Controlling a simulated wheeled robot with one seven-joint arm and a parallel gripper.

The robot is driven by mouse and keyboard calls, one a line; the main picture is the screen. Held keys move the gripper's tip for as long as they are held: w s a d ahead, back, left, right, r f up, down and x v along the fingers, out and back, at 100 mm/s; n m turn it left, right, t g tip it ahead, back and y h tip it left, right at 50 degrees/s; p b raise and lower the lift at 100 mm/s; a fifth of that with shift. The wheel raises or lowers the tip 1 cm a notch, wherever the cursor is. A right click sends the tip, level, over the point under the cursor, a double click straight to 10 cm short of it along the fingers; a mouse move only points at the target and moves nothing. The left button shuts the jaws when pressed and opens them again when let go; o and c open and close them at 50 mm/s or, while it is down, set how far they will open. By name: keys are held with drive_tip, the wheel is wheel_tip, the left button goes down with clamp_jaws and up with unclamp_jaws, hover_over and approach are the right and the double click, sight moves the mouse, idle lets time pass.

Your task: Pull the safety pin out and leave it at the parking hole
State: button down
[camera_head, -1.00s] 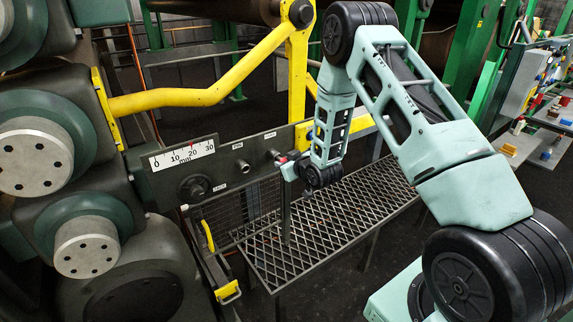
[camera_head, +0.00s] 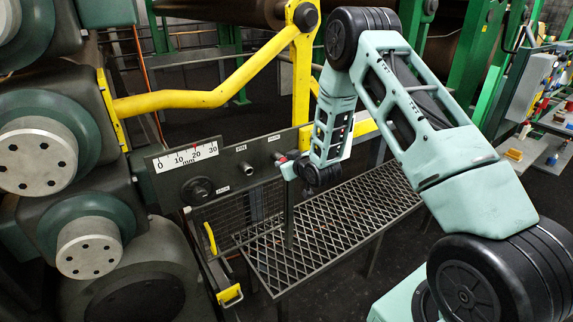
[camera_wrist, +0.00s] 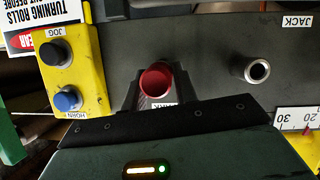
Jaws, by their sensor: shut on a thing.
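The safety pin's red end (camera_wrist: 156,77) shows in the wrist view, with grey gripper parts close around it. In the head view it is a small red spot (camera_head: 281,159) at the dark panel's right part. My gripper (camera_head: 290,168) is shut on it, right at the panel. A white label, partly covered, sits just by the pin in the wrist view. I cannot tell how deep the pin sits in a hole. A metal bushing (camera_wrist: 257,70) with an open, empty-looking mouth stands out of the panel beside it; it also shows in the head view (camera_head: 245,167).
The panel (camera_head: 215,172) carries a millimetre scale (camera_head: 187,157) and a black knob (camera_head: 197,190). A yellow button box (camera_wrist: 69,75) is close beside the pin. A yellow guard bar (camera_head: 190,100) runs above the panel. A mesh platform (camera_head: 330,235) lies below my gripper.

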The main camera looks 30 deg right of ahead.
drive_tip(key=shift+w, duration=0.2)
drive_tip(key=c, duration=0.8)
unclamp_jaws()
drive_tip(key=shift+o, duration=0.2)
drive_tip(key=shift+s, duration=0.15)
drive_tip(key=s+b, duration=0.1)
drive_tip(key=s, duration=0.5)
drive_tip(key=shift+s, duration=0.4)
